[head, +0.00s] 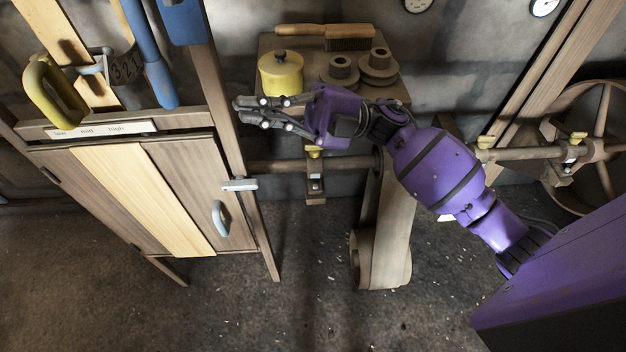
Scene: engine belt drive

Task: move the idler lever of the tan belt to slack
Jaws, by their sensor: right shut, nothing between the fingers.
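A tan belt (388,225) hangs down from the horizontal shaft (320,163), right of the cabinet. I cannot clearly pick out its idler lever; part of that area is behind my right arm. My right gripper (250,112) is shut and empty. Its fingers point left, near the right post of the cabinet frame and below the yellow pot. My left gripper is not in view.
A wooden cabinet (190,190) with a yellow handle (52,95) and a blue lever (150,55) above it stands left. A shelf behind holds a yellow pot (281,75), a brush (345,37) and spools (378,67). A spoked wheel (600,145) is right. Floor below is clear.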

